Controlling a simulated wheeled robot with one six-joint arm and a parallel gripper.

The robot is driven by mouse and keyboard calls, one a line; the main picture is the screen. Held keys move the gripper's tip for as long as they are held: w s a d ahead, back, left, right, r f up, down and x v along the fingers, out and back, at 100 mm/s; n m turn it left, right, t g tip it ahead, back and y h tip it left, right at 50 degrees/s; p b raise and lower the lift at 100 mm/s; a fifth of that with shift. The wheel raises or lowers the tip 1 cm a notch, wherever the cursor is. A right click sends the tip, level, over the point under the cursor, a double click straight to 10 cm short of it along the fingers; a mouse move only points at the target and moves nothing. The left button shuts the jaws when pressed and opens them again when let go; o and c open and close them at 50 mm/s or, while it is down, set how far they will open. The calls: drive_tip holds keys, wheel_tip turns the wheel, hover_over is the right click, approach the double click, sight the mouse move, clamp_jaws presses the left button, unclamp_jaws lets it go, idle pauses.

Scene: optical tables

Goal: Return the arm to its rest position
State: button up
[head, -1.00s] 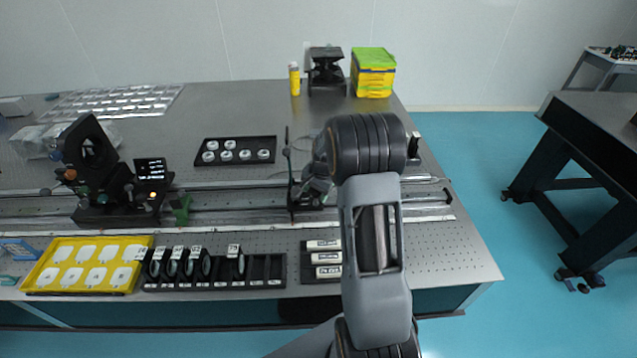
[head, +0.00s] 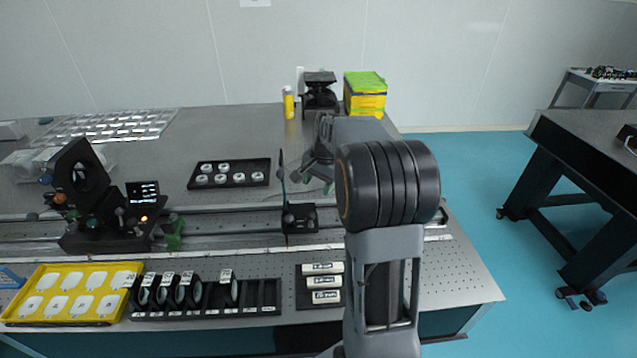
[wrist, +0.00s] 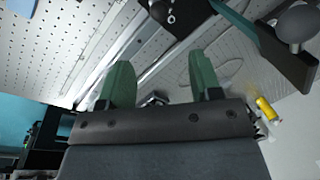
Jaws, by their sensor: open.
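My gripper (wrist: 162,85) shows in the wrist view with its two green fingers spread apart and nothing between them. In the head view my gripper (head: 318,176) is partly hidden by my arm, above the optical table (head: 262,125). It is just right of a thin upright black post mount (head: 300,219) on the rail. My arm reaches up from the bottom right of the head view and bends over the table.
A black tray with white round parts (head: 229,173), a yellow tray (head: 70,293), a lens rack (head: 207,298) and labelled blocks (head: 324,283) lie on the table. A dark optical mount (head: 87,190) stands left. Blue floor (head: 455,200) is open at right.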

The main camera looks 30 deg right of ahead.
idle(0.6)
drive_tip(key=s+a+r+n+t, duration=0.1)
drive_tip(key=s+a+n, duration=0.5)
drive_tip(key=s, duration=0.3)
drive_tip(key=s+a+r+n+t+h, duration=0.1)
drive_tip(key=s+a+n, duration=0.4)
drive_tip(key=s+a, duration=0.4)
drive_tip(key=shift+s+a+r+n, duration=0.2)
drive_tip(key=shift+s+r+n, duration=0.15)
drive_tip(key=shift+s, duration=0.45)
